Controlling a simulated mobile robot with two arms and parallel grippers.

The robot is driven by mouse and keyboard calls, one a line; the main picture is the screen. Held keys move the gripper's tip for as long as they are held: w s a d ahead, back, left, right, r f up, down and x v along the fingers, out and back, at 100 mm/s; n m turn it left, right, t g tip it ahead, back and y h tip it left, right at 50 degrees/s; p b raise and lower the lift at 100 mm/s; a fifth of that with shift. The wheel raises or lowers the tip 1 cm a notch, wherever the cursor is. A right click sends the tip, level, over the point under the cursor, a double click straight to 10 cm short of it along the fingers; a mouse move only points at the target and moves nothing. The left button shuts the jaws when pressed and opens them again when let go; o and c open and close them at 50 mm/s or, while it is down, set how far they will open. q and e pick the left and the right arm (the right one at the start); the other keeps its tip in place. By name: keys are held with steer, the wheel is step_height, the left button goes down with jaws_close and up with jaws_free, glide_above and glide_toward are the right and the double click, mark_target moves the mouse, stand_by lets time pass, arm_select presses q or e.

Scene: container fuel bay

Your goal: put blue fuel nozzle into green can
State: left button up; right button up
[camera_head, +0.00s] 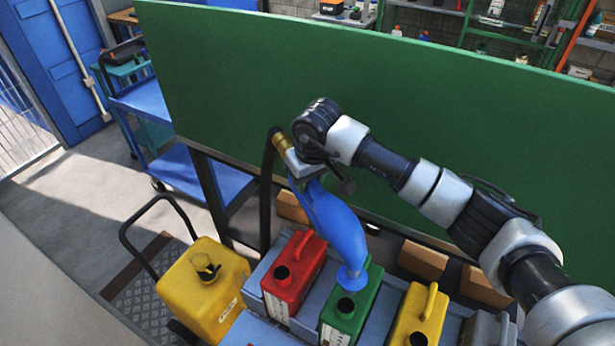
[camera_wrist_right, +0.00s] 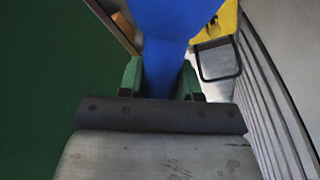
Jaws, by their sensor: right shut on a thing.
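The blue fuel nozzle (camera_head: 336,222) hangs tilted from my right gripper (camera_head: 306,178), which is shut on it. Its lower end, with a round blue flange, is at the green can (camera_head: 340,314), near the can's dark opening (camera_head: 345,307). I cannot tell whether the tip is in the opening or just above it. A black hose with a brass fitting (camera_head: 282,143) joins the nozzle's upper end. In the right wrist view the blue nozzle (camera_wrist_right: 178,45) sits between the two green fingers. My left gripper is not in view.
A red can (camera_head: 290,272) stands left of the green can and a yellow can (camera_head: 421,314) right of it. A larger yellow can (camera_head: 203,287) stands farther left. A green panel (camera_head: 400,110) rises behind. A blue cart (camera_head: 200,172) stands at the left.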

mark_target(308, 196)
steer(key=shift+f+b, duration=0.3)
steer(key=shift+f, duration=0.55)
steer(key=shift+f+b, duration=0.4)
steer(key=shift+f, duration=0.95)
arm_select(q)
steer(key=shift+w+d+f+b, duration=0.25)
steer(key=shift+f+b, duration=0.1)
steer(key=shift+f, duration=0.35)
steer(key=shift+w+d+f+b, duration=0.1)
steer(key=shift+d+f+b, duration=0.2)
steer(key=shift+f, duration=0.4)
arm_select(e)
steer(key=shift+s+f, duration=0.1)
steer(key=shift+f, duration=0.25)
arm_select(q)
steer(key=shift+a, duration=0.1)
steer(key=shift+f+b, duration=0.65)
steer(key=shift+b, duration=0.05)
arm_select(e)
steer(key=shift+f, duration=0.25)
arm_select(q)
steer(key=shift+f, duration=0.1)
arm_select(e)
steer(key=shift+f, duration=0.1)
